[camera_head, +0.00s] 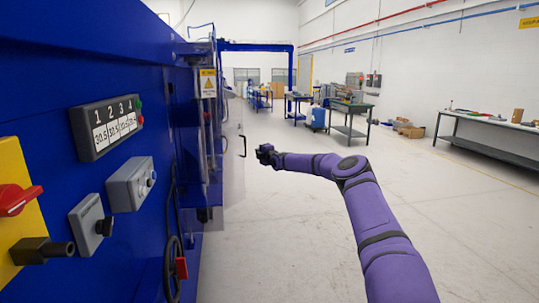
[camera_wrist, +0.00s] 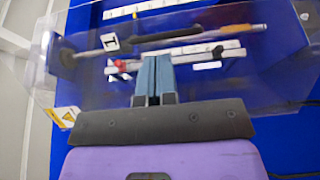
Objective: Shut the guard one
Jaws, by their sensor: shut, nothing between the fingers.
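Guard one is a clear panel. In the wrist view it (camera_wrist: 45,62) spans the upper picture, with a tag reading 1, a dark bar and a yellow warning sticker. In the head view the clear guard (camera_head: 232,160) stands out from the blue machine's side, with a thin dark handle (camera_head: 243,146) at its right edge. My gripper (camera_head: 259,152) is just right of that handle. In the wrist view my gripper (camera_wrist: 157,60) has its blue-grey fingers together and empty, pointing at the guard below the dark bar. I cannot tell whether they touch it.
The blue machine (camera_head: 75,70) fills the left side, with a display (camera_head: 110,125), a red switch (camera_head: 17,199) and a handwheel (camera_head: 172,270). Open floor (camera_head: 270,240) lies to the right. Workbenches (camera_head: 490,135) stand along the far right wall.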

